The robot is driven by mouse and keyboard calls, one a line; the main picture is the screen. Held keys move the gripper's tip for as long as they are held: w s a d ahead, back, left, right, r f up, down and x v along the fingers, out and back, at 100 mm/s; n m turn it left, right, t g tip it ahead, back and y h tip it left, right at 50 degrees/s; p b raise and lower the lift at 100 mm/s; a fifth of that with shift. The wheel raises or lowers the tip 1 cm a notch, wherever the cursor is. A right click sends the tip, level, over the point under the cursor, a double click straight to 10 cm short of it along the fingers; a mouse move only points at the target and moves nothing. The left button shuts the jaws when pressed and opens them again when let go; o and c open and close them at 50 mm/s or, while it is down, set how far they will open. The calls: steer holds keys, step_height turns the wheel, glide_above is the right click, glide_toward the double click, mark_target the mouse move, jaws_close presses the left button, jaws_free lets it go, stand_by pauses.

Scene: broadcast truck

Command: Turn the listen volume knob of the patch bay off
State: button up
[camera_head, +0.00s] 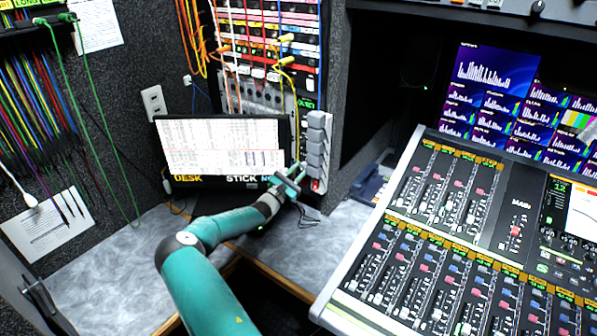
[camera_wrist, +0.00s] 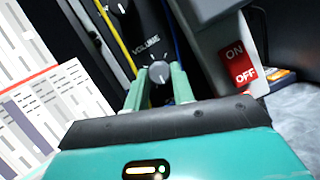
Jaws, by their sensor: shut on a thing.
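A small grey round knob (camera_wrist: 159,71) with a white pointer mark sits on a dark panel under the word VOLUME in the wrist view. My gripper (camera_wrist: 160,78) is shut on this knob, with one pale green finger on each side of it. In the head view my gripper (camera_head: 292,176) reaches the lower right end of the patch bay rack (camera_head: 272,97), beside the monitor. The knob is too small and covered to make out there. The front of the knob shows in the wrist view, but its exact setting is hard to read.
A red ON/OFF switch (camera_wrist: 239,66) on a grey housing is close right of my gripper. The monitor (camera_head: 222,150) stands close on the left. Yellow and blue cables hang near the knob. A mixing console (camera_head: 450,250) fills the right. The grey desk (camera_head: 110,270) has free room.

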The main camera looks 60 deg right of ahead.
steer(key=shift+n, duration=0.6)
steer(key=o, duration=1)
steer(key=v, duration=1.3)
steer(key=shift+s+a+f, duration=0.1)
steer(key=shift+a+f, duration=0.1)
steer(key=shift+a, duration=0.2)
